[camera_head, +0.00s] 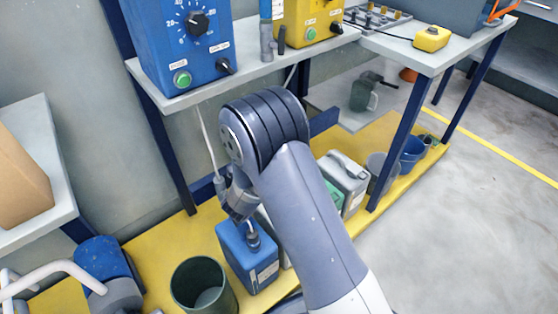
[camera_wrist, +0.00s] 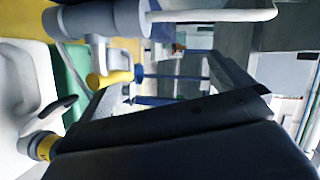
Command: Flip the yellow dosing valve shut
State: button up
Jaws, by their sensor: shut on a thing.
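The dosing valve has a grey body (camera_wrist: 105,20) with a white hose (camera_wrist: 215,15), seen at the top of the wrist view. Its yellow lever (camera_wrist: 108,79) sticks out below the body, at the tips of my dark fingers. My gripper (camera_head: 240,204) is shut on the lever, though the fingers hide much of the contact. In the head view a grey fitting (camera_head: 220,184) on a hanging hose is beside my gripper, above a blue canister (camera_head: 246,262). The yellow lever does not show clearly there.
The lower yellow shelf (camera_head: 165,239) holds a dark green bucket (camera_head: 203,291), a grey-white canister (camera_head: 346,180) and blue bucket (camera_head: 413,150). Above is a bench with a blue control box (camera_head: 180,45). A blue drum (camera_head: 100,256) stands at the left. The floor at right is clear.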

jog(key=shift+a+r, duration=0.25)
jog(key=shift+r, duration=0.5)
jog(key=shift+s+a, duration=0.1)
jog(key=shift+s, duration=0.05)
jog(key=shift+s+a, duration=0.35)
jog(key=shift+s, duration=0.3)
jog(key=c, duration=1)
jog(key=v, duration=0.3)
jog(key=f+v, duration=0.1)
jog(key=v, duration=0.3)
jog(key=f+b+v, duration=0.1)
jog(key=v, duration=0.2)
jog(key=shift+s, duration=0.45)
jog(key=shift+c, duration=0.2)
jog(key=shift+w+b, duration=0.2)
jog(key=shift+b, duration=0.25)
